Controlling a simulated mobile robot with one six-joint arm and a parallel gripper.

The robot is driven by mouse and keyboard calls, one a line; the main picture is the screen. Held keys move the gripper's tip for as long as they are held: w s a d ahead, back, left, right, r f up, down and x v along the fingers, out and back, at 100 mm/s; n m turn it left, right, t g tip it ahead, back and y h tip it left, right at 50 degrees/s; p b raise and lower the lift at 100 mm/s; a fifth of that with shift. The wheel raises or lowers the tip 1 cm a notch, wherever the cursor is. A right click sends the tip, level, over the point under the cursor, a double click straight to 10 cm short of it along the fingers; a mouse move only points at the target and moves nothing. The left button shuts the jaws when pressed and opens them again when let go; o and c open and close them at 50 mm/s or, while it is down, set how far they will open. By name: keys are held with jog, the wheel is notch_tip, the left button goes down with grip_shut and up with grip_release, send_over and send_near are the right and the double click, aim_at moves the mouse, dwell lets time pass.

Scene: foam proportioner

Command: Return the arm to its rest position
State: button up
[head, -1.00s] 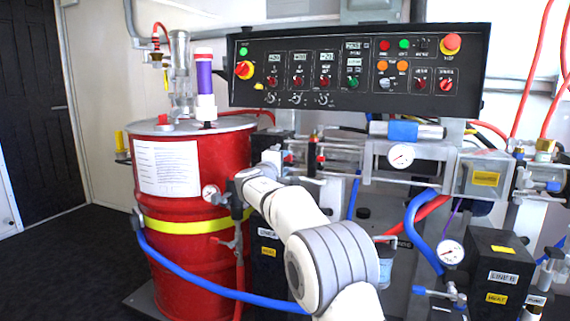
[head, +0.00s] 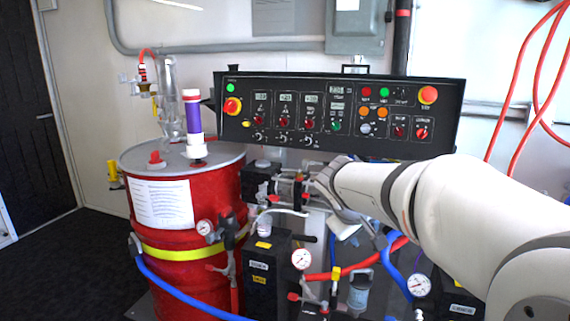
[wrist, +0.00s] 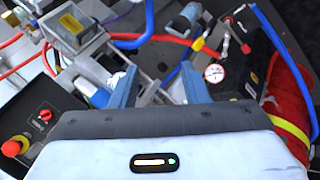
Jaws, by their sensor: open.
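My arm (head: 455,205) is white with dark joint rings. In the head view it reaches in from the lower right and its far end is in front of the machine's pipework, below the control panel (head: 338,112). My gripper shows in the wrist view (wrist: 158,88) with two blue fingers spread apart. No object is seen held between them. Behind the fingers lie pipes and fittings of the proportioner. In the head view the fingertips are hard to make out against the pipework, and the arm hides the right part of the machine.
A red drum (head: 185,215) with a yellow band stands at left. Blue hoses and a red hose (head: 335,274) run low near pressure gauges. Red cables hang at right. A red emergency stop button shows in the wrist view (wrist: 13,147). Open dark floor (head: 70,265) lies far left.

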jog(key=s+a+r+m+g+y+p, duration=0.1)
jog(key=s+p, duration=0.4)
jog(key=s, duration=0.6)
jog(key=s+a+r+m+g+y+p, duration=0.1)
jog(key=s+r+m+g+y+p, duration=0.1)
jog(key=s+p, duration=0.4)
jog(key=s+m+y, duration=0.1)
jog(key=s, duration=0.4)
jog(key=shift+s+m+y, duration=0.4)
jog(key=shift+r, duration=0.1)
